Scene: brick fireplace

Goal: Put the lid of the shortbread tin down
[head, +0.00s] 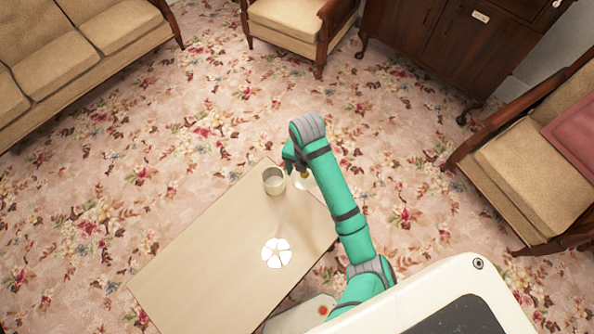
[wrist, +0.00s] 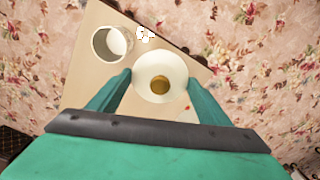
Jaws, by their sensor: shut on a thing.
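The lid (wrist: 175,70) is a round, pale disc with a gold-brown knob at its middle. My gripper (wrist: 159,80) is shut on it, with one green finger at each side of its rim. In the head view the lid (head: 306,183) shows partly behind my arm, over the far end of the table. The tin (wrist: 97,45) is a pale, open, round container standing upright on the table, just left of the lid; it also shows in the head view (head: 274,188). I cannot tell whether the lid touches the table.
The pale wooden table (head: 190,265) is long and low. White wedge-shaped pieces (head: 276,253) lie in a ring on it, nearer me than the tin. The table's near-left part is bare. A sofa (head: 75,45), armchairs (head: 290,22) and a dark cabinet (head: 440,35) stand well away.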

